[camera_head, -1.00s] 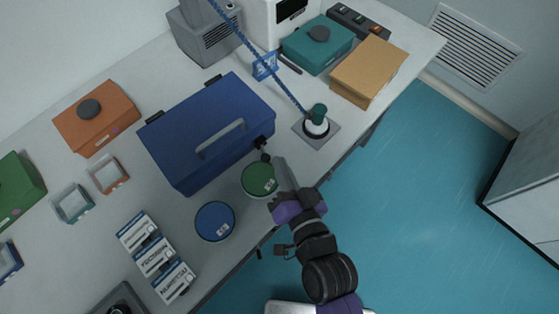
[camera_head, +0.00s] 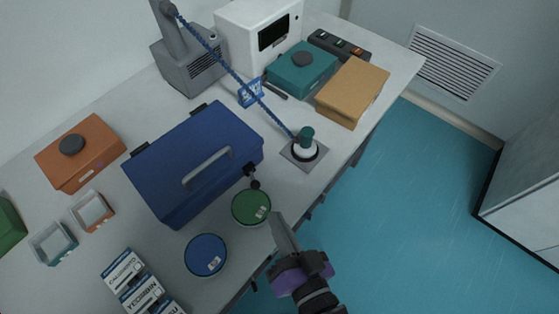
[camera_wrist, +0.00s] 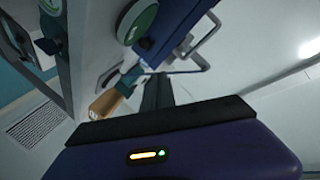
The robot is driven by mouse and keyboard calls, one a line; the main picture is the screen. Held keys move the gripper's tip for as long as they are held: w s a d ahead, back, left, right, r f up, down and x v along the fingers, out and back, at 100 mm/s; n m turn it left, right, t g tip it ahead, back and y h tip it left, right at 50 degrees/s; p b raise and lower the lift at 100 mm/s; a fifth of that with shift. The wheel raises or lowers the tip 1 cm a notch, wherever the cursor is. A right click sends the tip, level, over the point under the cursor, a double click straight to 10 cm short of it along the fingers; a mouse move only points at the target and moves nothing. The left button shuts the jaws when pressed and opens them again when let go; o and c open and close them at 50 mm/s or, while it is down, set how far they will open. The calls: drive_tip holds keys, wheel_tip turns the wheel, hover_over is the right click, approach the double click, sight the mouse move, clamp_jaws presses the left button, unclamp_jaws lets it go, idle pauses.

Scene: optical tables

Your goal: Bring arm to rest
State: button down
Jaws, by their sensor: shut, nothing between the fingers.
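My gripper (camera_head: 284,235) is shut and empty. In the head view it is at the lower middle, just off the table's front edge, right of the green round lid (camera_head: 251,207) and apart from it. In the wrist view the narrow dark fingers (camera_wrist: 157,90) point up the picture. The wrist view also shows the green lid (camera_wrist: 137,22) at the top and part of the blue toolbox (camera_wrist: 165,30). My arm runs out of the head view at the bottom edge.
The table (camera_head: 225,232) holds the blue toolbox (camera_head: 235,150), a blue round lid (camera_head: 206,255), several small boxes and a white-and-green plug (camera_head: 305,146) with a blue cord. Open floor (camera_head: 410,210) lies to the right. A pale cabinet (camera_head: 530,190) stands at far right.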

drive_tip(key=s+d+r+t+h, duration=0.2)
drive_tip(key=s+d+r+h, duration=0.15)
drive_tip(key=d, duration=0.75)
drive_tip(key=s+d+n+g+h+b, duration=0.1)
drive_tip(key=s+d+n+h, duration=0.1)
drive_tip(key=s+d, duration=0.8)
drive_tip(key=s+h, duration=0.1)
drive_tip(key=s, duration=0.2)
drive_tip(key=shift+s+r, duration=0.15)
drive_tip(key=shift+h, duration=0.25)
